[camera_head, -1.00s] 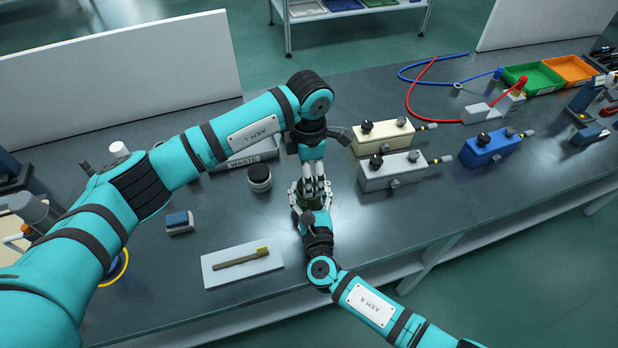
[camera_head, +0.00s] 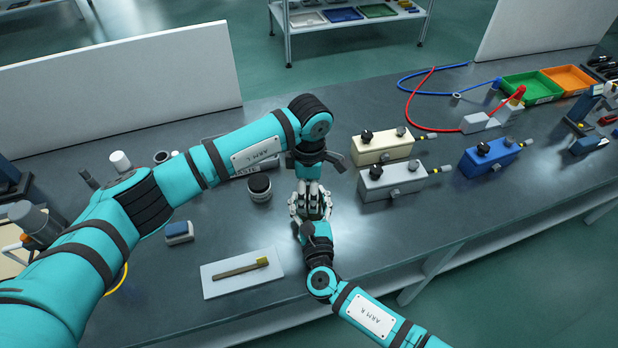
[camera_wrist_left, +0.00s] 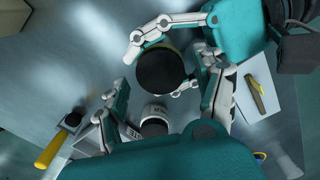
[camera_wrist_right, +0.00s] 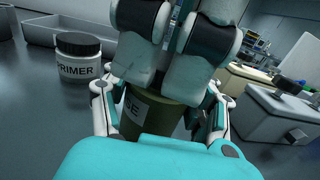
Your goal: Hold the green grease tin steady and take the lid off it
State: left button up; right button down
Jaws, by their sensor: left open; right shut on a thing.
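The green grease tin (camera_wrist_right: 150,112) stands upright within my right gripper (camera_wrist_right: 160,122), whose fingers are closed around its sides. Part of its label shows in the right wrist view. Its round dark lid (camera_wrist_left: 160,70) is seen from above in the left wrist view and is on the tin. My left gripper (camera_head: 310,190) is open directly above the tin, pointing down, its fingers spread around the lid area. Whether they touch the lid cannot be told. My right gripper also shows in the head view (camera_head: 312,212). The grippers hide the tin in the head view.
A primer jar (camera_head: 259,187) with a black lid stands close left of the tin, before the waste tray (camera_wrist_right: 60,28). A brush lies on a white board (camera_head: 240,275) at the front. Grey (camera_head: 390,183), cream and blue fixture boxes stand to the right.

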pick_arm(q)
jog(key=shift+f, duration=0.45)
jog(key=shift+c, duration=0.4)
jog(key=c, duration=1.2)
jog(key=shift+o, duration=0.2)
jog(key=n, duration=0.3)
jog(key=o, duration=1.3)
jog(key=shift+r, duration=0.1)
